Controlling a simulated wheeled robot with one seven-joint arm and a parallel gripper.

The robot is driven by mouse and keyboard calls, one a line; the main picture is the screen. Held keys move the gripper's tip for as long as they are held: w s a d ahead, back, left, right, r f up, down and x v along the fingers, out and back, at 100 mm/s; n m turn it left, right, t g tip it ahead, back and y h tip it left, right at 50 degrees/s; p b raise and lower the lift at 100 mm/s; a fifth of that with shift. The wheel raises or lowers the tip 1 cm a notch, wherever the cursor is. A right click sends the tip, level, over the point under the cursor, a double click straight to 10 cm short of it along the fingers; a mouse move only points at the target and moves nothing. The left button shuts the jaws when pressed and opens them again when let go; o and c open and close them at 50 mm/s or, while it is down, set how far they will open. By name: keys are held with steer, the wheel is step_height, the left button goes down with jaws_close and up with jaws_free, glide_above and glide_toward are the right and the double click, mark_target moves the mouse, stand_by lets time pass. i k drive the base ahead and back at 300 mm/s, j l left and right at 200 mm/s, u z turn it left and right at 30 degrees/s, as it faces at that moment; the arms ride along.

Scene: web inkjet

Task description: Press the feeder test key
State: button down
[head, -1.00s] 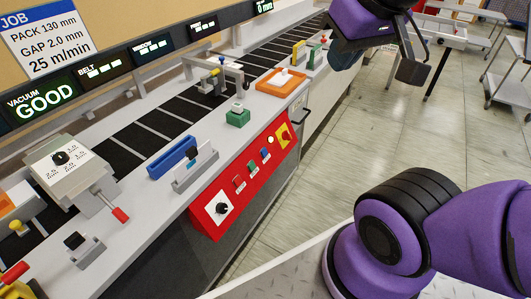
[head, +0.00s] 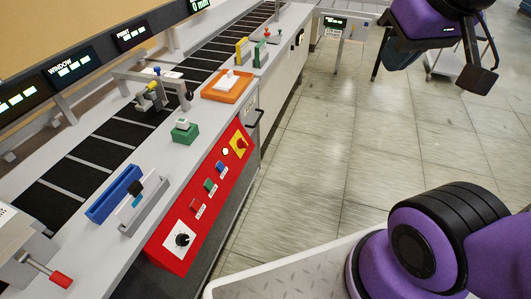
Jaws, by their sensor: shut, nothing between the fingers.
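The red control panel (head: 200,205) slopes along the machine's front edge. It carries a red key (head: 197,205), a green key (head: 209,185), a blue key (head: 221,167), a white lamp or button (head: 226,151), a yellow-backed red knob (head: 240,143) and a black dial on a white plate (head: 182,239). The small labels are too small to read, so I cannot tell which is the feeder test key. My gripper (head: 479,79) is at the upper right, over the floor. It appears shut and empty, well apart from the panel.
On the machine top stand a green block with a pale button (head: 184,130), an orange tray (head: 229,86), a blue bar (head: 114,194) and a grey holder (head: 145,206). A red-tipped lever (head: 61,279) juts out at lower left. Open tiled floor (head: 310,150) lies right of the machine.

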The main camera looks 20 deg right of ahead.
mark_target(220, 166)
steer(key=z, duration=0.9)
steer(key=k+j, duration=0.15)
steer(key=j, duration=0.2)
steer(key=k+j, duration=0.15)
steer(key=j, duration=0.25)
steer(key=k+j, duration=0.15)
steer(key=j, duration=0.2)
steer(key=k+j, duration=0.15)
steer(key=j, duration=0.2)
